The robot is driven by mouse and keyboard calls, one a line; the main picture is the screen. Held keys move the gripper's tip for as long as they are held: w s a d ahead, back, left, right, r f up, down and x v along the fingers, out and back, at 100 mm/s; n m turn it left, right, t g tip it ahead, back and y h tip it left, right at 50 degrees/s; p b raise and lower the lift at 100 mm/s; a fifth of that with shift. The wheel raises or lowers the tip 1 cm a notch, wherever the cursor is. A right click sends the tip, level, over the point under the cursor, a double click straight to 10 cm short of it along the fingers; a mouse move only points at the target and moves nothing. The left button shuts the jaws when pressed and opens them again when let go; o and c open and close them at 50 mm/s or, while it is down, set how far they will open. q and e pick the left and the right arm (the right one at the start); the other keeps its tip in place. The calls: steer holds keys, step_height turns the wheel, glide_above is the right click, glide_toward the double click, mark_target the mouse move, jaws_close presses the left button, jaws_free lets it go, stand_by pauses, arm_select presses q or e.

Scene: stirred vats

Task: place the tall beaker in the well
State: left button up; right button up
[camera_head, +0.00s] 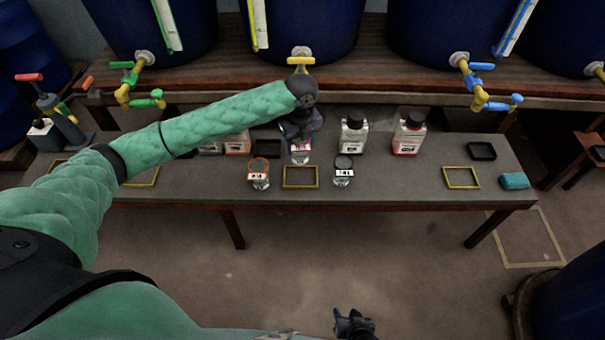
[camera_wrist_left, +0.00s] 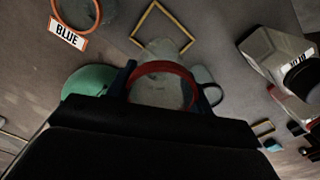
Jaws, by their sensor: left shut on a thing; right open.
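My left gripper (camera_head: 301,136) is shut on a clear beaker (camera_head: 300,157) with a red-marked label, above or at the tabletop behind the middle gold frame. In the left wrist view the beaker's red rim (camera_wrist_left: 163,68) shows between the fingers; its base is hidden. I cannot tell whether it touches the table. A dark square recess or tray (camera_head: 268,147) lies just left of the gripper, partly hidden. Another dark square (camera_head: 482,151) lies at the table's right. I cannot tell which is the well. My right gripper (camera_head: 353,324) is open and empty, low in front of the table.
An orange-rimmed beaker (camera_head: 258,173) and a grey-rimmed beaker (camera_head: 343,171) flank the middle gold frame (camera_head: 301,186). Two bottles, one dark-capped (camera_head: 353,137) and one red (camera_head: 409,137), stand right of the gripper. Taps of the vats hang behind. The table between the bottles and right frame is clear.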

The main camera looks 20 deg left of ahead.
mark_target(301, 157)
arm_select(q)
steer(key=shift+w+f+m, duration=0.1)
steer(key=shift+f+m, duration=0.25)
steer(key=shift+m, duration=0.05)
step_height(301, 157, down, 6)
steer(key=shift+r, duration=0.2)
step_height(301, 157, down, 3)
steer(key=shift+f, duration=0.5)
arm_select(e)
steer(key=shift+w+f, duration=0.15)
steer(key=shift+w, duration=0.15)
steer(key=shift+s, duration=0.1)
